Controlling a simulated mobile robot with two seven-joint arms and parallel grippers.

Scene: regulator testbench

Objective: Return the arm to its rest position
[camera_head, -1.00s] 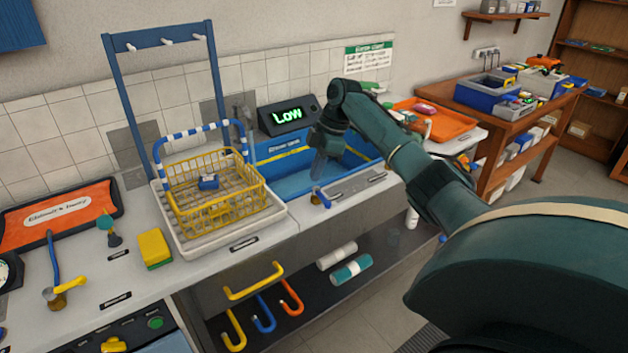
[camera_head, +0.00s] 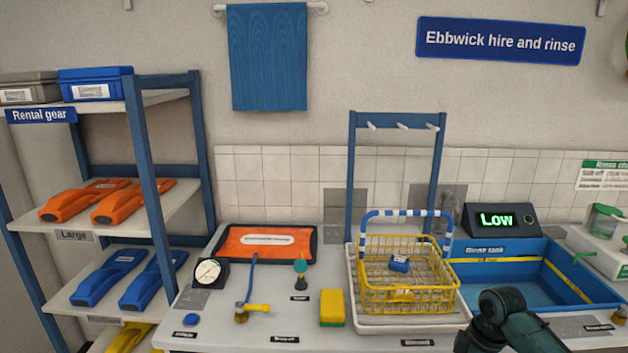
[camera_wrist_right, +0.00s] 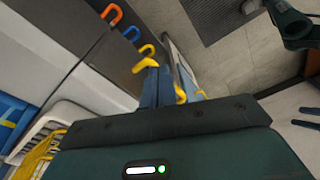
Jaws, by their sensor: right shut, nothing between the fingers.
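My right arm (camera_head: 505,315) shows at the bottom right of the head view, in front of the bench by the rinse tank. Its gripper is below that picture. In the right wrist view, the right gripper (camera_wrist_right: 153,70) shows short dark blue fingers together with nothing between them. They point past the dark edge of its housing, over the floor beside the bench. Nothing is held. At the right edge of the wrist view are two dark bars (camera_wrist_right: 305,124). I cannot tell whether they are my left gripper's fingers. The left arm does not show in the head view.
A yellow basket (camera_head: 452,296) stands on a white tray (camera_head: 400,327), left of the blue rinse tank (camera_head: 566,286). The display (camera_head: 499,219) reads LOW. A sponge (camera_head: 332,308) and gauge (camera_head: 209,272) lie left. Coloured hooks (camera_wrist_right: 131,33) jut from the bench front.

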